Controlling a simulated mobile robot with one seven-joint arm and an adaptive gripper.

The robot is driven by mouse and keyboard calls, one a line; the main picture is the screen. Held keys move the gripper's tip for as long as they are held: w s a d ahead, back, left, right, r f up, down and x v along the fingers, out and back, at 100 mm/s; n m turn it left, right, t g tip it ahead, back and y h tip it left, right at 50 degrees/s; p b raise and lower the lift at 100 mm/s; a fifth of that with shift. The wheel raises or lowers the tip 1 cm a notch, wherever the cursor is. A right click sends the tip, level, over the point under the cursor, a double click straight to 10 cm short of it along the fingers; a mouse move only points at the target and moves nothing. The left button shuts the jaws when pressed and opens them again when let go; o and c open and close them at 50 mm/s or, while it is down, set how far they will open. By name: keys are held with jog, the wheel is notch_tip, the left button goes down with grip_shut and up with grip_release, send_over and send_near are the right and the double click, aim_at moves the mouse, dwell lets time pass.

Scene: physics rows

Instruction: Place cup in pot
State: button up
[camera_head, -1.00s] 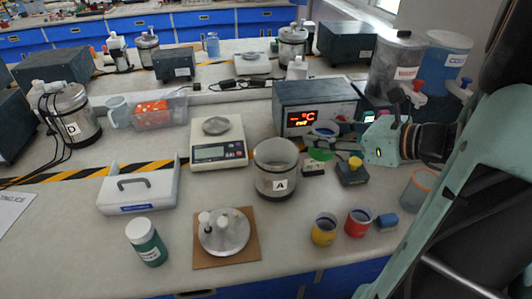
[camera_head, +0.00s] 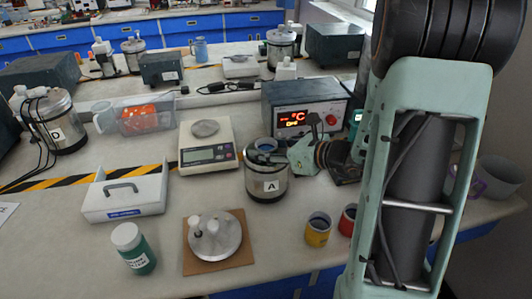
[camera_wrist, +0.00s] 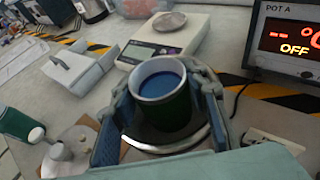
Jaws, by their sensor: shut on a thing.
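Pot A (camera_head: 251,184), a lidless steel pot with a white "A" label, stands mid-bench. My gripper (camera_head: 271,153) is at its mouth, reaching in from the right. In the wrist view my gripper (camera_wrist: 163,96) is shut on a green cup (camera_wrist: 165,113) with a blue inside, one finger on each side. The cup (camera_head: 265,146) looks upright over the pot's opening; the pot's rim (camera_wrist: 165,148) curves below it in the wrist view. How far the cup is inside the pot, I cannot tell.
The lid (camera_head: 214,237) lies on a brown board in front. A scale (camera_head: 207,160) is left of the pot, and the controller (camera_head: 300,95), reading OFF, stands behind. A yellow cup (camera_head: 318,231) and a red cup (camera_head: 347,220) stand front right. A green-labelled bottle (camera_head: 135,251) stands front left.

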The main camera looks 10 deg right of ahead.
jog(key=shift+f, duration=0.4)
jog(key=shift+f, duration=0.1)
jog(key=shift+s+f+b, duration=0.2)
jog(key=shift+f+b, duration=0.4)
jog(key=shift+b, duration=0.1)
jog(key=o, duration=0.9)
jog(key=shift+o, duration=0.9)
jog(key=shift+s+f, duration=0.1)
jog(key=shift+f, duration=0.05)
jog(key=shift+r+p, duration=0.55)
jog(key=shift+p, duration=0.15)
jog(key=v, duration=1.2)
jog(key=shift+r+p, duration=0.2)
jog(key=shift+p, duration=0.25)
